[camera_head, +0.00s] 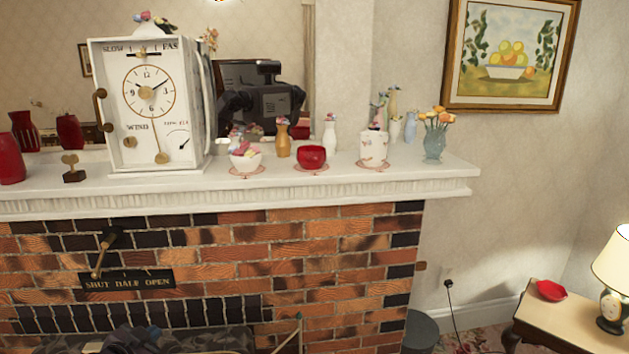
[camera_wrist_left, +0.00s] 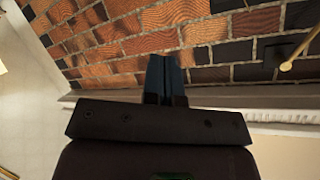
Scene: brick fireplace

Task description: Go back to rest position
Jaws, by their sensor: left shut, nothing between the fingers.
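My left gripper (camera_wrist_left: 166,80) shows in the left wrist view with its two dark blue fingers together, shut and empty. Brickwork lies behind the fingertips, and they hold nothing. In the head view a dark shape at the bottom left, low in front of the fireplace opening, looks like my left gripper (camera_head: 130,340); its fingers are hard to make out there. My right gripper does not show in either view.
A white mantel (camera_head: 440,180) runs above the brick fireplace (camera_head: 330,240). It carries a white clock (camera_head: 190,110), a red bowl (camera_head: 312,157) and several vases. A brass lever (camera_head: 103,255) sticks out at left. A side table (camera_head: 530,318) stands at right.

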